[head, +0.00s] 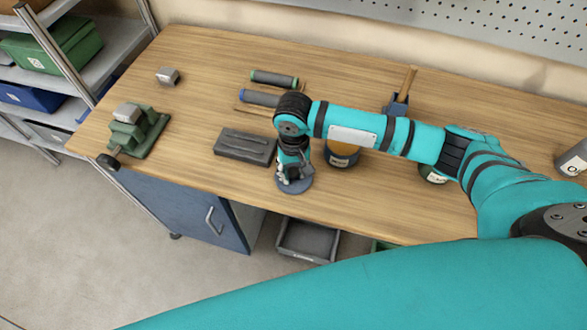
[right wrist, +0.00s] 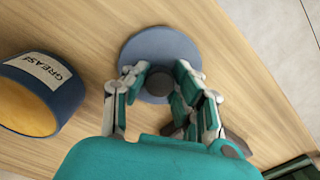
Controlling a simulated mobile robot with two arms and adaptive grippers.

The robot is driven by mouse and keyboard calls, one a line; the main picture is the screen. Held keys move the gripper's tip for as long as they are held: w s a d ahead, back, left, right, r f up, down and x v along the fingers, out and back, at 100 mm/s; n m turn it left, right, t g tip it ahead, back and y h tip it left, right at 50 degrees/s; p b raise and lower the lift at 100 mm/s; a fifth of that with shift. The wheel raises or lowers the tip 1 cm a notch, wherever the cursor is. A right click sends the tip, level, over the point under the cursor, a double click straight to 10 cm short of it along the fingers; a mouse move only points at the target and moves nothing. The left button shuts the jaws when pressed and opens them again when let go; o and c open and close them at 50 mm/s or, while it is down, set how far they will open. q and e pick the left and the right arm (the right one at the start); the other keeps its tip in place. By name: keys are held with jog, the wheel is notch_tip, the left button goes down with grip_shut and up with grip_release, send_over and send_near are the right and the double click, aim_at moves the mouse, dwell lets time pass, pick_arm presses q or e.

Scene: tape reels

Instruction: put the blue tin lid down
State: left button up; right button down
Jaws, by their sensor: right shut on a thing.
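The blue tin lid (head: 304,187) is a flat round blue-grey disc near the front edge of the wooden bench. In the right wrist view the lid (right wrist: 165,43) has a dark round knob at its middle. My right gripper (head: 291,178) points down over it. In the right wrist view its fingers (right wrist: 160,88) are shut on the knob from both sides. The lid lies level, at or very close to the bench top; I cannot tell if it touches. My left gripper is not in view.
An open grease tin (head: 342,158) stands right of the lid, partly behind my arm. A dark grey flat block (head: 245,147) lies to its left. A green vise (head: 136,132) is at the left end. The bench's front edge is close to the lid.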

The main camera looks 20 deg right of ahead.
aim_at(294, 171)
jog(key=c, duration=1.1)
grip_release()
jog(key=shift+f, duration=0.1)
notch_tip(294, 171, up, 12)
jog(key=shift+r+b, duration=0.15)
jog(key=shift+b, duration=0.8)
